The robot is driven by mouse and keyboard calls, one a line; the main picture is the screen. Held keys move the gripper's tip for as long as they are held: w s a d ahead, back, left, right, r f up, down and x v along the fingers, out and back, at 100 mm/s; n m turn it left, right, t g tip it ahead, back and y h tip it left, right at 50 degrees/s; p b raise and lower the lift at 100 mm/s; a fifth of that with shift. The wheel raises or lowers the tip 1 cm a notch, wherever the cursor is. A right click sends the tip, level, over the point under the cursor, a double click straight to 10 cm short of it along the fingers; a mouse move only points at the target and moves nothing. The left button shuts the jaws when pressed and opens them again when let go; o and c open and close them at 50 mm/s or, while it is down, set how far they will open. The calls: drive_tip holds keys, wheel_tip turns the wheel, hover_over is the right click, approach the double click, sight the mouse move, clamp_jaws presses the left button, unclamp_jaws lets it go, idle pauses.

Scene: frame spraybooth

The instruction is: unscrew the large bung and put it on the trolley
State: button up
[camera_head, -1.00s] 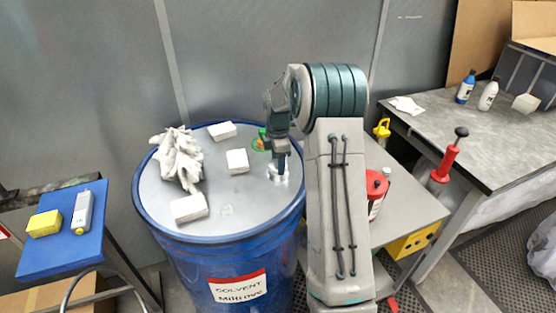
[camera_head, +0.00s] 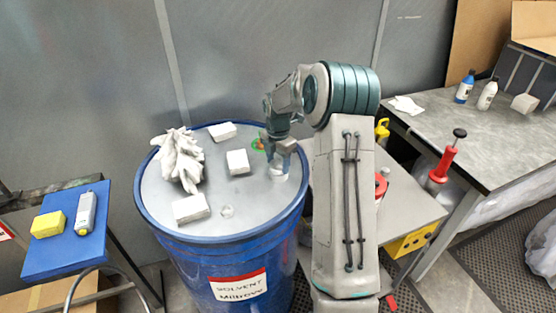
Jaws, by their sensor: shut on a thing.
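The blue drum (camera_head: 228,255) stands in the middle, with a grey lid. My gripper (camera_head: 280,160) points down over the lid's right side and is shut on the large bung (camera_head: 278,170), a pale round piece just below the fingers. The fingers partly hide it, and I cannot tell whether it is still seated in the lid or just clear of it. A grey, low top to the right of the drum, which looks like the trolley (camera_head: 412,207), is partly hidden behind my arm.
A crumpled white rag (camera_head: 178,160) and several white blocks (camera_head: 190,208) lie on the lid. A red can (camera_head: 381,186) stands on the trolley, mostly behind my arm; the trolley's right part is bare. A blue-topped stand (camera_head: 60,255) is at left, a grey bench (camera_head: 480,140) at right.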

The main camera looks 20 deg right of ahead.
drive_tip(key=n+p, duration=0.1)
drive_tip(key=n, duration=0.1)
drive_tip(key=shift+r+n+p, duration=0.2)
drive_tip(key=shift+n+p, duration=0.1)
drive_tip(key=shift+n, duration=0.1)
drive_tip(key=shift+f+n+p, duration=0.2)
drive_tip(key=shift+n+p, duration=0.1)
drive_tip(key=shift+n, duration=0.6)
drive_tip(key=shift+r+n+p, duration=0.25)
drive_tip(key=shift+n+p, duration=0.6)
drive_tip(key=shift+n, duration=0.15)
drive_tip(key=shift+n+p, duration=0.35)
drive_tip(key=shift+n, duration=0.25)
drive_tip(key=shift+f+n, duration=0.2)
drive_tip(key=shift+n, duration=0.5)
